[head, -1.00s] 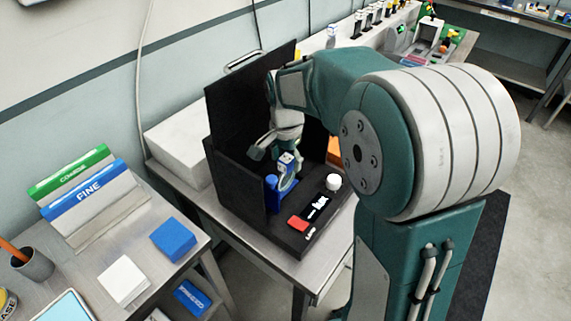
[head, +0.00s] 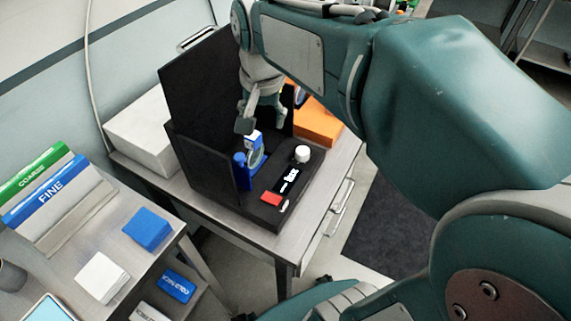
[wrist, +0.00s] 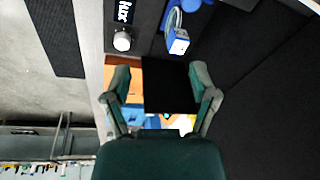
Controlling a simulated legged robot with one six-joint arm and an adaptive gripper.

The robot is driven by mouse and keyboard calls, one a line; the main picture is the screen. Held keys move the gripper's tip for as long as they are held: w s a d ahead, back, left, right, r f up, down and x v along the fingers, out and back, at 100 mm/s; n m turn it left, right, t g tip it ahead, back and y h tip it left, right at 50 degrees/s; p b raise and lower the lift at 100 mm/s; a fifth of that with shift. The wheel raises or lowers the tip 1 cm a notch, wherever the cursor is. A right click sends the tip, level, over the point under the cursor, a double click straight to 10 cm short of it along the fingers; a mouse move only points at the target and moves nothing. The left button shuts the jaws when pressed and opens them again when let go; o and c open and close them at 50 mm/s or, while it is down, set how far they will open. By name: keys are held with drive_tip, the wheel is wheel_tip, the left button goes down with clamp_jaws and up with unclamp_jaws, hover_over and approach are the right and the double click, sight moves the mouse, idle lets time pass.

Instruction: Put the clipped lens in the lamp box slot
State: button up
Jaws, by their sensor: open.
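The clipped lens (head: 257,156), a round lens in a blue frame with a white-topped blue clip (head: 254,137), stands upright inside the black lamp box (head: 205,95), beside a blue post (head: 239,168). Its foot and the slot are too small to make out. The lens shows in the wrist view (wrist: 172,20), with the clip's white block (wrist: 180,42) towards my gripper. My gripper (head: 263,120) is open and empty, just above and behind the clip in the head view. In the wrist view, my gripper (wrist: 160,76) has its fingers wide apart, with the clip outside them.
The box's base carries a lux display (head: 289,180), a white knob (head: 302,153) and a red button (head: 271,198). An orange object (head: 318,122) lies behind it. A white block (head: 145,130) stands left of the box. Blue and white blocks lie on the left bench.

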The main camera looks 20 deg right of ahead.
drive_tip(key=s+f+n+t, duration=0.3)
drive_tip(key=s+n, duration=0.3)
drive_tip(key=s, duration=0.6)
drive_tip(key=shift+s+f+n, duration=0.3)
drive_tip(key=shift+s+n, duration=0.05)
drive_tip(key=shift+n, duration=0.05)
idle(0.3)
